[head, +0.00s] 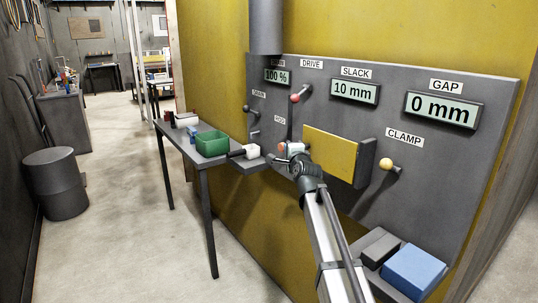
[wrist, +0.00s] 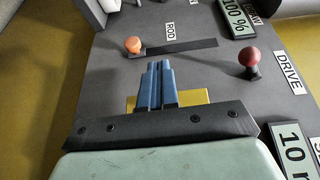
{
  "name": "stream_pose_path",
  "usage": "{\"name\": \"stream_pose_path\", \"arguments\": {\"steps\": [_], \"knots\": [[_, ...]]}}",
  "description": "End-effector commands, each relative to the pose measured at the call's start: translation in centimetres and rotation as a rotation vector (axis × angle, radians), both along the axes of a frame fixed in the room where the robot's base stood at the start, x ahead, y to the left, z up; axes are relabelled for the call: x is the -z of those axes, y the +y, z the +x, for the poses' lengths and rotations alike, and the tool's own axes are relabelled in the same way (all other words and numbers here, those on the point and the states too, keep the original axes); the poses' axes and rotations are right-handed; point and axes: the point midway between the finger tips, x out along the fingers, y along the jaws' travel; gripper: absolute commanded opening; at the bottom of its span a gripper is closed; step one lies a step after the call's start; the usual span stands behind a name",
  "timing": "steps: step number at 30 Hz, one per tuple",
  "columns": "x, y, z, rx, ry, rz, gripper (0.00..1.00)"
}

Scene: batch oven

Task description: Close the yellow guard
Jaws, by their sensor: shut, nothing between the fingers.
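The yellow guard (head: 330,156) is a flat yellow plate on the grey panel, below the SLACK display. Its right end meets a dark grey block (head: 367,163). My gripper (head: 283,160) is at the guard's left end, near its lower left corner. In the wrist view my blue fingers (wrist: 157,75) are together with nothing between them. A yellow strip of the guard (wrist: 193,97) shows behind the fingers, partly hidden by them and by my dark gripper bar. I cannot tell whether the fingers touch the guard.
The orange ROD knob (wrist: 133,45) is just beyond my fingertips, with a dark slot beside it. The red DRIVE knob (wrist: 250,60) stands out at the right. The CLAMP knob (head: 386,164) is right of the guard. A blue block (head: 414,270) lies low right.

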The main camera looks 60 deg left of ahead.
Motion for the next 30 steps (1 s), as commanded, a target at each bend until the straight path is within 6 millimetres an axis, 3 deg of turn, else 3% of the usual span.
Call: {"name": "stream_pose_path", "arguments": {"steps": [1,12,25,30], "knots": [[0.0,-0.2,-1.3,-0.003,-0.001,0.001,0.00],[-0.3,-0.1,-7.7,-0.002,-0.001,0.000,0.00],[-0.4,0.3,-11.6,-0.009,-0.001,0.000,0.00],[0.1,1.7,-14.7,-0.043,0.003,-0.005,0.00]]}}
